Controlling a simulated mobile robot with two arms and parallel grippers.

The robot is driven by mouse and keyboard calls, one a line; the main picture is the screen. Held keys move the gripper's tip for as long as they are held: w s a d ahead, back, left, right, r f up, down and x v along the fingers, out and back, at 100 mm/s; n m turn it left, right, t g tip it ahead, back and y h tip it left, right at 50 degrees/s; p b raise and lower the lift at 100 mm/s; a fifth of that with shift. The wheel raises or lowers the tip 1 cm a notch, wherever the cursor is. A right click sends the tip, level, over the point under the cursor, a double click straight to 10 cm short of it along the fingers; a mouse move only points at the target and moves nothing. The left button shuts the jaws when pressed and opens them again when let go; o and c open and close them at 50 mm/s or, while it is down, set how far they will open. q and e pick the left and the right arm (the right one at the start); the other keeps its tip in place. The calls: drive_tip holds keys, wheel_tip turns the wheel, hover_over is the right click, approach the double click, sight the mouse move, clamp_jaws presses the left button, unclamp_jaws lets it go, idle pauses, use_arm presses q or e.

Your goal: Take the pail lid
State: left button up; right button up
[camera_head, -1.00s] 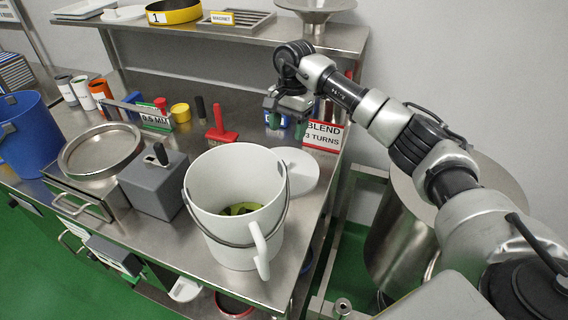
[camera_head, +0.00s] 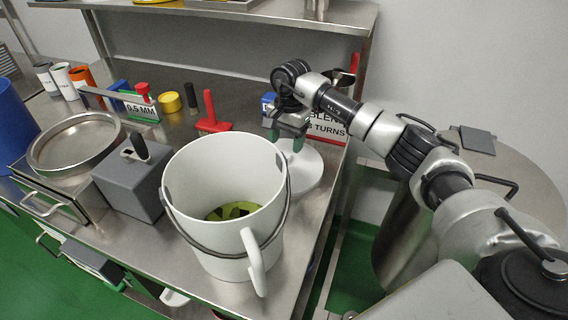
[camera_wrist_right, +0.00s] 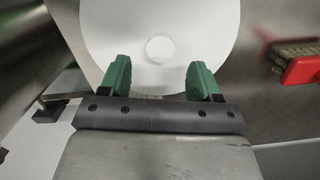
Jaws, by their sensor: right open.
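The pail lid (camera_head: 305,172) is a white disc lying on the steel bench behind the white pail. In the right wrist view the lid (camera_wrist_right: 205,35) fills the upper middle, with a small round knob (camera_wrist_right: 160,48) at its centre. My right gripper (camera_head: 287,143) is above the lid's far side. Its green fingers (camera_wrist_right: 160,78) are open and empty, one on each side of the knob's line, and the knob is beyond the fingertips. The white pail (camera_head: 228,190) stands open in front of the lid, with dark and yellow-green contents. My left gripper is out of view.
A red brush (camera_head: 211,115) lies left of the lid. A grey box with a black handle (camera_head: 132,185) and a round steel sieve (camera_head: 77,145) stand left of the pail. The BLEND sign (camera_head: 330,132) is close to my right gripper. A shelf (camera_head: 230,12) runs above.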

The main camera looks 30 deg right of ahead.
sight(284, 154)
drive_tip(key=f, duration=0.1)
drive_tip(key=f+p, duration=0.1)
drive_tip(key=f, duration=0.1)
drive_tip(key=a+f, duration=0.1)
drive_tip(key=shift+s+f, duration=0.2)
drive_tip(key=shift+s, duration=0.05)
drive_tip(key=shift+f, duration=0.45)
drive_tip(key=c, duration=1)
drive_tip(key=shift+r, duration=0.1)
